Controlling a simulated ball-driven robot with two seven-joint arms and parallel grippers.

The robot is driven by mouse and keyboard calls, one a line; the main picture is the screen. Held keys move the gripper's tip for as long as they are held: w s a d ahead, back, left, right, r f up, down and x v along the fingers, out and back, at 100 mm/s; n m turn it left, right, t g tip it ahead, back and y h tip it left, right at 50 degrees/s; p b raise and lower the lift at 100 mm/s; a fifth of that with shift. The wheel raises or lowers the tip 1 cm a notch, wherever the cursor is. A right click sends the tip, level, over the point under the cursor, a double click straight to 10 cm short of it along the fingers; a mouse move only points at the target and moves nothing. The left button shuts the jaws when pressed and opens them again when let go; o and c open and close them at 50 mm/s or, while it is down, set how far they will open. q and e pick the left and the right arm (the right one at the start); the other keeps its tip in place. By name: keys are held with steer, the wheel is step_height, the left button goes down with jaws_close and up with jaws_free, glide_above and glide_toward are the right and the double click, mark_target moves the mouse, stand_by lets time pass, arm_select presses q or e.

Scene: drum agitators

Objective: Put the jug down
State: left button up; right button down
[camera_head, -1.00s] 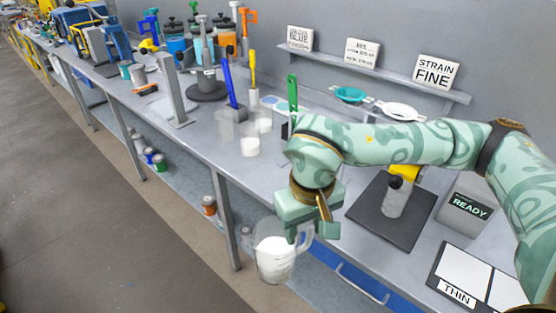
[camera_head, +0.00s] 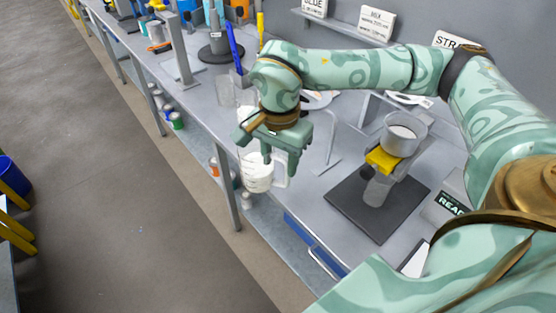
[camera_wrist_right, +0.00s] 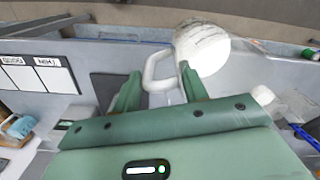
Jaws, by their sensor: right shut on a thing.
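The clear jug (camera_head: 257,174) with white contents is upright at the bench's front edge in the head view. My right gripper (camera_head: 273,157) is above and beside it. In the right wrist view my right gripper (camera_wrist_right: 160,80) is shut on the white handle of the jug (camera_wrist_right: 204,46). The jug's body lies beyond the fingers, over the bench's edge strip. I cannot tell whether its base touches anything. My left gripper is not in view.
A metal cup (camera_head: 402,133) sits on a yellow-clamped stand with a dark base plate (camera_head: 350,205), right of the jug. A grey upright post (camera_head: 178,45) and blue-handled tool (camera_head: 235,45) stand farther left.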

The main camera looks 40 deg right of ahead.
arm_select(q)
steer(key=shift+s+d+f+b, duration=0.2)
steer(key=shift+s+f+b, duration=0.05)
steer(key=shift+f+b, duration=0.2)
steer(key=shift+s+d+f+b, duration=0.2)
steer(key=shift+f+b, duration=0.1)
steer(key=shift+b, duration=0.15)
arm_select(e)
steer(key=w+d+f+m, duration=0.4)
steer(key=w+d+f, duration=0.6)
steer(key=d+f, duration=0.1)
steer(key=shift+w+d+f, duration=0.2)
steer(key=shift+w+f, duration=0.15)
steer(key=shift+f, duration=0.25)
steer(key=c, duration=0.8)
jaws_free()
steer(key=shift+f, duration=0.15)
steer(key=shift+o, duration=0.2)
